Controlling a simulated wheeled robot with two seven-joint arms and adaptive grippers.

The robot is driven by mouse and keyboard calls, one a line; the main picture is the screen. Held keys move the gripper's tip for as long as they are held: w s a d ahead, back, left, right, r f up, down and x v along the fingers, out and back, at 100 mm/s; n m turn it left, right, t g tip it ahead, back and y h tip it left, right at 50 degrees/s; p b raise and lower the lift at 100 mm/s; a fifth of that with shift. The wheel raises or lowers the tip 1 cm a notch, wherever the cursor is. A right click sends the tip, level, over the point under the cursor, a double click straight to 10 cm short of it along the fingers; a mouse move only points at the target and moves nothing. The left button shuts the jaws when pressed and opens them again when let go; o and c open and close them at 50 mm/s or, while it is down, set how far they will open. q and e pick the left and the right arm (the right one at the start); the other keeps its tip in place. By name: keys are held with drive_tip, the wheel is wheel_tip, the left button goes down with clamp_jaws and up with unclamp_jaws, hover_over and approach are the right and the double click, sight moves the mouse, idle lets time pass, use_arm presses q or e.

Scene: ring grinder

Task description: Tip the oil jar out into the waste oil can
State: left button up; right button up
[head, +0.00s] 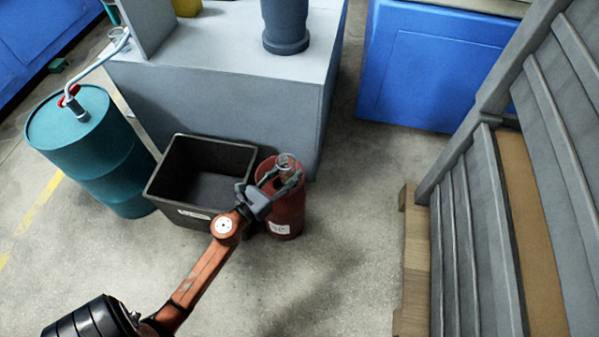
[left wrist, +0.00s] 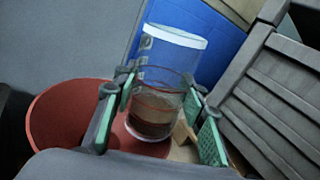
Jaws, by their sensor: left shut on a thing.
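The oil jar (head: 286,161) is a clear glass cylinder. In the left wrist view the jar (left wrist: 168,75) has a pale rim, a dark scale on its side and brown oil in its lower part. It stands nearly upright. My left gripper (head: 281,181) is shut on the jar, with a green-padded finger on each side (left wrist: 158,110). The red can (head: 284,210) with a white label, which looks like the waste oil can, stands below the jar. Its red top also shows in the left wrist view (left wrist: 62,108). The label is too small to read. My right gripper is out of view.
A black open bin (head: 165,188) stands left of the red can. A teal drum (head: 90,140) with a hose is farther left. A grey machine base (head: 225,100) rises behind. Grey slatted crates (head: 480,220) on a pallet stand right. The floor (head: 350,250) between is clear.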

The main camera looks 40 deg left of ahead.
use_arm(q)
drive_tip(key=shift+f, duration=0.3)
